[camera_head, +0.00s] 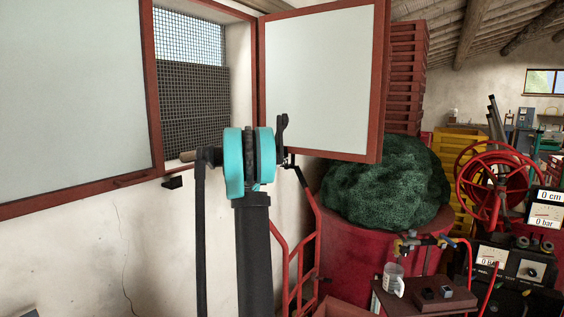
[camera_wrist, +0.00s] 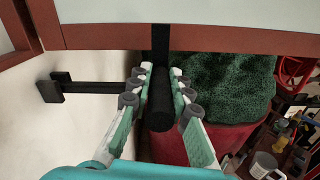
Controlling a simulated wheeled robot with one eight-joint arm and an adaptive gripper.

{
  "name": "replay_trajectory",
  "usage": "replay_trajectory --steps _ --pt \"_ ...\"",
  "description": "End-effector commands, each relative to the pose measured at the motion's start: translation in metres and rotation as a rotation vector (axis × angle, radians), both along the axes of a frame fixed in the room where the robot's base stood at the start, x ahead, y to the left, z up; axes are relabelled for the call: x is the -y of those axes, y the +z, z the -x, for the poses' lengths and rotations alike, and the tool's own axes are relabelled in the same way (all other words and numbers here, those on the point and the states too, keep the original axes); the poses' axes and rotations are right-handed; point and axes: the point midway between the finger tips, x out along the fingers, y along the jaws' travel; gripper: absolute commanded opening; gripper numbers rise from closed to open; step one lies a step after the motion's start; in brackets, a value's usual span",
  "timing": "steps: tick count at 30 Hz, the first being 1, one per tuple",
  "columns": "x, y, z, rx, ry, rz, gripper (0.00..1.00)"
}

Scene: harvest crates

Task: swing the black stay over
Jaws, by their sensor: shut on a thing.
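My gripper (camera_wrist: 161,82) is shut on a black cylindrical handle (camera_wrist: 161,108) in the wrist view, with one pale finger on each side. A black upright piece (camera_wrist: 161,38) above the handle crosses the red frame of the open window panel (camera_wrist: 185,38). A black bar (camera_wrist: 97,87) runs from a small block at the white wall to behind the left finger; whether it joins the handle is hidden. In the head view the open panel (camera_head: 320,80) stands out from the window, and my cyan and black arm hides most of my gripper. A thin black piece (camera_head: 303,182) shows below the panel.
A red tub (camera_head: 365,250) with a dark green heap (camera_head: 385,185) stands beneath and behind the panel. A red hand truck (camera_head: 302,255) stands left of it. The wall at lower left is clear.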

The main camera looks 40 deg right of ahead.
Motion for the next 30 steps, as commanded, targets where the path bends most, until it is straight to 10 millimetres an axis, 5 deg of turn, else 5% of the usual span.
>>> replay_trajectory --steps 24,25,30 --pt "0.002 -0.023 0.005 0.0 -0.001 0.0 0.0" --pt "0.002 -0.023 0.005 0.0 -0.001 0.0 0.19" --pt "0.002 -0.023 0.005 0.0 -0.001 0.0 0.39"
